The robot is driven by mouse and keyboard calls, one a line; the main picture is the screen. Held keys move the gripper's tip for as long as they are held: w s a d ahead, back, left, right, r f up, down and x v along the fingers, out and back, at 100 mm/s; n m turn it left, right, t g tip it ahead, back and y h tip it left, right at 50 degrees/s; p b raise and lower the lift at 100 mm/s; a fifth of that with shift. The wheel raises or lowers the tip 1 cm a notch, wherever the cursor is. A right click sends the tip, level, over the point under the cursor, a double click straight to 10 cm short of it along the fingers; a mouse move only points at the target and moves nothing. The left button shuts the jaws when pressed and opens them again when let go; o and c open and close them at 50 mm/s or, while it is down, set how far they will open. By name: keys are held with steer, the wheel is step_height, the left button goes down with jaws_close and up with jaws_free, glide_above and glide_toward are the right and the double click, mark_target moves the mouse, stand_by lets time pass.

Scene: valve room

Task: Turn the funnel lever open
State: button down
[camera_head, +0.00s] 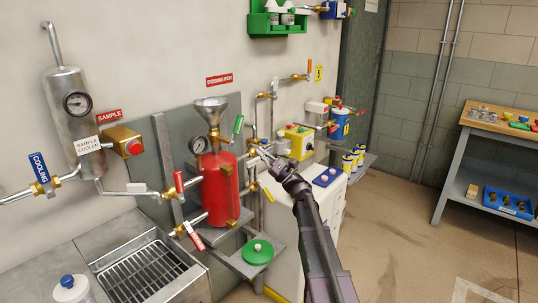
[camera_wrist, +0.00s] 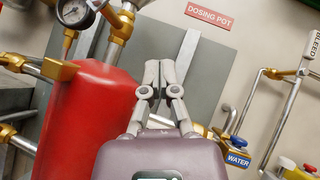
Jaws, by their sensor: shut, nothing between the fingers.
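The grey funnel (camera_head: 211,107) stands on top of the red dosing pot (camera_head: 219,190), with a brass fitting below it. A green lever (camera_head: 238,125) tilts steeply up just right of that fitting; I cannot tell for certain that it is the funnel lever. My gripper (camera_head: 261,150) is shut and empty, right of the pot and lower than the green lever. In the wrist view my gripper (camera_wrist: 159,66) has its fingertips together before the grey back panel. The red pot (camera_wrist: 85,115) is left of it; the funnel and green lever do not show there.
A gauge (camera_head: 198,145) sits left of the funnel neck. Red-handled valves (camera_head: 179,181) are on the pot's left. Brass pipework with a blue WATER tag (camera_wrist: 238,159) lies right of my gripper. A green-topped disc (camera_head: 258,251) rests on the low shelf. Open floor lies to the right.

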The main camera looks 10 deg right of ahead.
mark_target(237, 131)
step_height(237, 131, up, 5)
steer(key=a+p, duration=0.2)
steer(key=p, duration=0.2)
steer(key=shift+a+r+p, duration=0.2)
steer(key=shift+a+p, duration=0.2)
steer(key=shift+w, duration=0.1)
steer(key=shift+a+r, duration=0.1)
steer(key=shift+a, duration=0.1)
steer(key=shift+r+n+g+p, duration=0.15)
steer(key=shift+n+g+p, duration=0.15)
steer(key=shift+n+g, duration=0.1)
